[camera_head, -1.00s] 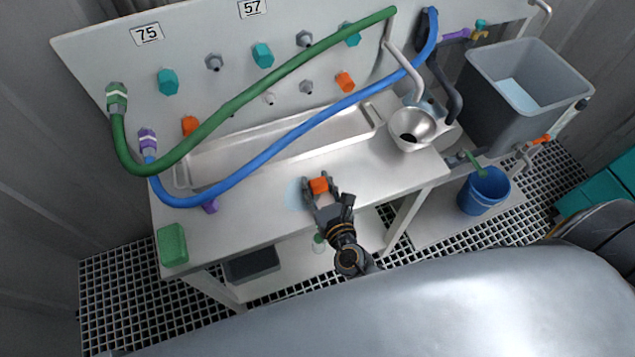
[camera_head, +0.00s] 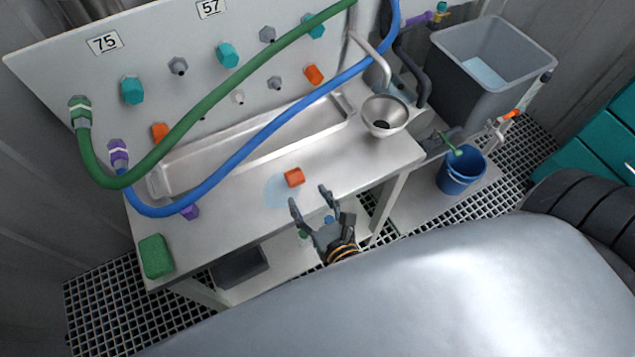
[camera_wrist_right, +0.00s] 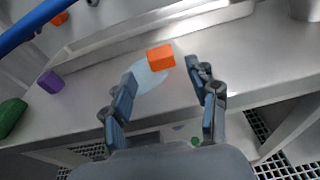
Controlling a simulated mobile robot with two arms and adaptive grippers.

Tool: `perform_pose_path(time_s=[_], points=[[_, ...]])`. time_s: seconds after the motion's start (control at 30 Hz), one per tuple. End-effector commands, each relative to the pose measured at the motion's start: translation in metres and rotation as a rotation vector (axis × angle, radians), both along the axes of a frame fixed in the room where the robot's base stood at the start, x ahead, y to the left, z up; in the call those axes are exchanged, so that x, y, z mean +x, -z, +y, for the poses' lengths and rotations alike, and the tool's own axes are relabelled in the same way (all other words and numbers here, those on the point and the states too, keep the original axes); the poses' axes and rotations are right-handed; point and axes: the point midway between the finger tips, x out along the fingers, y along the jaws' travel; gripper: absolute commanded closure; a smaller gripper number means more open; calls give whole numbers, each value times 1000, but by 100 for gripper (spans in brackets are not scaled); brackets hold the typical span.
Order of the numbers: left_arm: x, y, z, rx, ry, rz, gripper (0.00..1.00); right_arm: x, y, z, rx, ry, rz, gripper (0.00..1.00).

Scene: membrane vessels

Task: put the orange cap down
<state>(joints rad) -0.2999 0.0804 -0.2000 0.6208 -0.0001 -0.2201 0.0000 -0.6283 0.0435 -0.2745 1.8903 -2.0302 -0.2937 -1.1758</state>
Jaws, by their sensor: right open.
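The orange cap (camera_head: 294,177) rests on the steel bench top, just in front of the long tray, beside a pale bluish wet-looking patch (camera_head: 280,190). My right gripper (camera_head: 311,196) is open and empty, in front of the cap and apart from it. In the right wrist view the cap (camera_wrist_right: 161,57) sits beyond and between the spread fingers (camera_wrist_right: 162,84), with nothing between the fingertips. My left gripper does not show.
A long steel tray (camera_head: 170,184) lies behind the cap, with green (camera_head: 200,104) and blue (camera_head: 262,135) hoses arching over it. A purple cap (camera_head: 191,211) and green sponge (camera_head: 156,256) are at left. A steel funnel (camera_head: 385,115) stands at right. Bench around the cap is clear.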

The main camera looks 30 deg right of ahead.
Motion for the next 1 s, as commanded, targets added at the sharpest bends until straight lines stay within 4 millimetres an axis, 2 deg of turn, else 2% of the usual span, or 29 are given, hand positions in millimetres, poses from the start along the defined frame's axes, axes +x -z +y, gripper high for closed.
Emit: perform_pose_path(time_s=[0.03,0.2,0.53,0.63,0.67,0.77,0.87,0.9,1.0], points=[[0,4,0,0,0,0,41,-11,0,0,1,-3,2,41],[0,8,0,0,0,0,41,-32,-5,0,-1,-1,0,41],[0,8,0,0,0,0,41,-39,-8,0,1,-1,0,41],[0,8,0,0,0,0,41,-40,1,-1,30,8,19,41],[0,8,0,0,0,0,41,-40,9,-1,55,15,36,41],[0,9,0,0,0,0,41,-46,52,-6,203,67,132,41],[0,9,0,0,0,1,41,-60,118,-14,442,182,279,41],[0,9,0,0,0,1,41,-69,149,-19,559,252,345,41],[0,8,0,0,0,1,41,-100,224,-33,865,489,495,41]])
